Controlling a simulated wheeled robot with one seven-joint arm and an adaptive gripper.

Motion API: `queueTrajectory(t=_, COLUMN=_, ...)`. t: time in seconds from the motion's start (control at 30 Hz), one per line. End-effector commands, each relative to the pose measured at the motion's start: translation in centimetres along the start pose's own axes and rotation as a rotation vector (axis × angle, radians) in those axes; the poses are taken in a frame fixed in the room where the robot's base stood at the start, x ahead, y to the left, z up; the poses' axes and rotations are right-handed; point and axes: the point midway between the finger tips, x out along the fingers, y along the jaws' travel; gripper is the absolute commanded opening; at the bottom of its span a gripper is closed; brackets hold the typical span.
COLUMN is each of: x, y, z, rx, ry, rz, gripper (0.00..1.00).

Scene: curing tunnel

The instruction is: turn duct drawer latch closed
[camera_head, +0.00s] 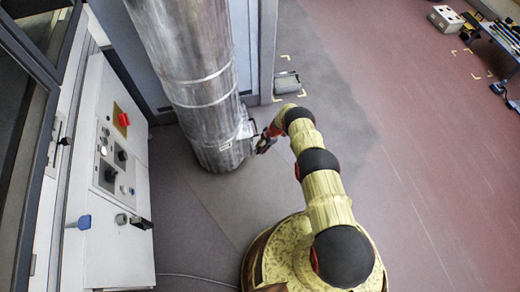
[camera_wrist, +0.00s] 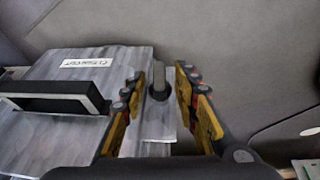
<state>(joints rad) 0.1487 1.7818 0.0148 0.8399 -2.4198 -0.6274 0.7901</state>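The large silver duct (camera_head: 195,75) stands upright at the left centre of the head view. In the wrist view, the grey metal drawer front (camera_wrist: 110,130) has a black bar handle (camera_wrist: 50,88) and a small label that appears upside down. A short grey latch (camera_wrist: 159,82) sits by the drawer's right edge, lengthwise up and down the picture. My gripper (camera_wrist: 159,75) is open, with one yellow finger on each side of the latch. A gap shows on both sides. In the head view, my gripper (camera_head: 265,142) is small beside the duct's lower end.
A white control cabinet (camera_head: 115,180) with knobs and a red switch stands at the left. A small grey box (camera_head: 287,82) lies on the floor behind my arm. A rack (camera_head: 500,40) stands at the far right. The floor right of my base is clear.

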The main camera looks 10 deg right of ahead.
Motion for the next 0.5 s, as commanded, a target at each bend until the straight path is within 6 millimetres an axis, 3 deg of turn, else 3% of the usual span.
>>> queueTrajectory(t=0.3, x=0.21, y=0.04, z=-0.01, rx=0.000, ry=0.000, rz=0.001, gripper=0.30)
queueTrajectory(t=0.5, x=0.21, y=0.03, z=0.00, rx=0.000, ry=0.000, rz=0.001, gripper=0.18)
